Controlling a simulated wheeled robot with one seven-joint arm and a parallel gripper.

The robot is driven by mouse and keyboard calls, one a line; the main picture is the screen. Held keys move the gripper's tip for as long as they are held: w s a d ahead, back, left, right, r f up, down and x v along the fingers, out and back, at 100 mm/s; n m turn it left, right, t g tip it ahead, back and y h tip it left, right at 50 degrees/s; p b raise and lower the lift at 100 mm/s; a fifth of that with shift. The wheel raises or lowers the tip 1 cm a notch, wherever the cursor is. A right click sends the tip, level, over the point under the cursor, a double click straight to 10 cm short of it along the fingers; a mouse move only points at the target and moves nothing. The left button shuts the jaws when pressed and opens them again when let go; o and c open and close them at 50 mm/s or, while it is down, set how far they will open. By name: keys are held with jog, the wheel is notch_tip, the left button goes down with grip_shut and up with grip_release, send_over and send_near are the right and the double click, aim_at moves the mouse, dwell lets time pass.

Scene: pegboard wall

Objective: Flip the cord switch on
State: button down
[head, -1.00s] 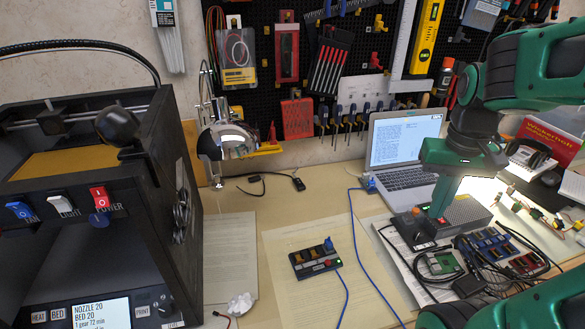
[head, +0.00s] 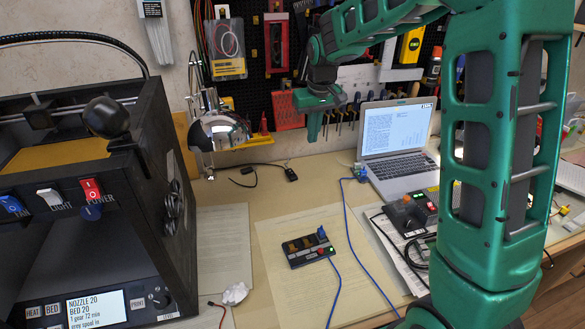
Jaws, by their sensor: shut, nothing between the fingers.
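The cord switch (head: 290,174) is a small black inline switch on a thin black cord (head: 248,182). It lies on the tan table near the back wall, right of the chrome desk lamp (head: 219,131). The switch is too small to tell its rocker position. My green gripper (head: 312,137) points down in front of the pegboard, above and slightly right of the switch in the picture. It is shut and empty, apart from the switch.
A black 3D printer (head: 88,200) fills the left side. A laptop (head: 398,150) stands at the back right. A small black control panel (head: 309,247) with a blue cable lies on papers in front. My arm covers much of the right side. The table around the switch is mostly clear.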

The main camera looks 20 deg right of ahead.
jog(key=shift+n, duration=0.4)
jog(key=w+a, duration=0.1)
jog(key=w+a+f, duration=0.1)
jog(key=w+a, duration=0.2)
jog(key=shift+f, duration=0.3)
send_over(292, 173)
jog(key=f, duration=1.2)
jog(key=shift+s, duration=0.3)
jog(key=shift+s+f, duration=0.1)
jog(key=shift+f, duration=0.75)
jog(key=shift+s+f, duration=0.1)
jog(key=shift+f, duration=0.2)
